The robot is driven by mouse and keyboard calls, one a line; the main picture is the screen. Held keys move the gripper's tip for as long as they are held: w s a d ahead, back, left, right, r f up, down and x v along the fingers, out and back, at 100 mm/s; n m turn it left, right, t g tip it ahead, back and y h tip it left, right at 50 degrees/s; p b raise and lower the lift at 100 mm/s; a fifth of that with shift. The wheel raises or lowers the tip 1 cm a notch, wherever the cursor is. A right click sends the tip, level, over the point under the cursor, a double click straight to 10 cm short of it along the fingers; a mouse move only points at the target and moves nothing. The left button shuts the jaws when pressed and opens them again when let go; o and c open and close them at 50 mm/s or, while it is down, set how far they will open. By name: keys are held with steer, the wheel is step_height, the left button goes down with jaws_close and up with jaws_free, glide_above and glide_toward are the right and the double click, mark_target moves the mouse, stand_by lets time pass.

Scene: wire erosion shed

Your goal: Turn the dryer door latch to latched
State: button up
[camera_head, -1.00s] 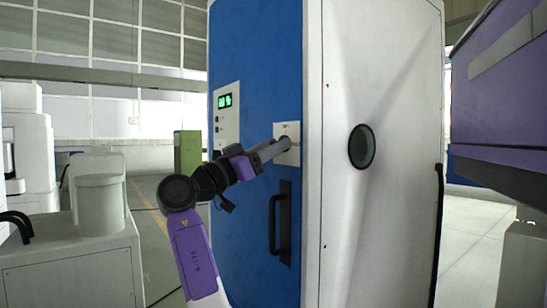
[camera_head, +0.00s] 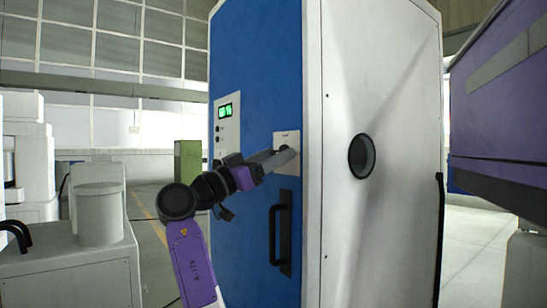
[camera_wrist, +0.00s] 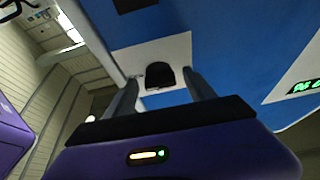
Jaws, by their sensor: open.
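The tall blue dryer door (camera_head: 255,90) is closed-looking and upright in the head view. A white latch plate (camera_head: 287,137) sits on it, above the black door handle (camera_head: 281,230). My gripper (camera_head: 288,156) reaches this plate from the left and hides most of the latch. In the wrist view, the black latch knob (camera_wrist: 160,76) stands on the white plate (camera_wrist: 150,56), between the two grey fingers of my gripper (camera_wrist: 160,92). The fingers are apart, one on each side of the knob. I cannot tell whether either touches it.
A panel with a green display (camera_head: 225,111) is on the door, left of the latch plate. The dryer's white side (camera_head: 400,120) has a round dark port (camera_head: 361,156). A purple machine (camera_head: 500,100) stands at right. A white machine with a cylinder (camera_head: 99,215) stands at left.

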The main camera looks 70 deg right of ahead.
steer(key=v, duration=0.7)
steer(key=shift+w+a+f+p, duration=0.2)
steer(key=shift+w+a+p, duration=0.1)
steer(key=shift+p, duration=0.1)
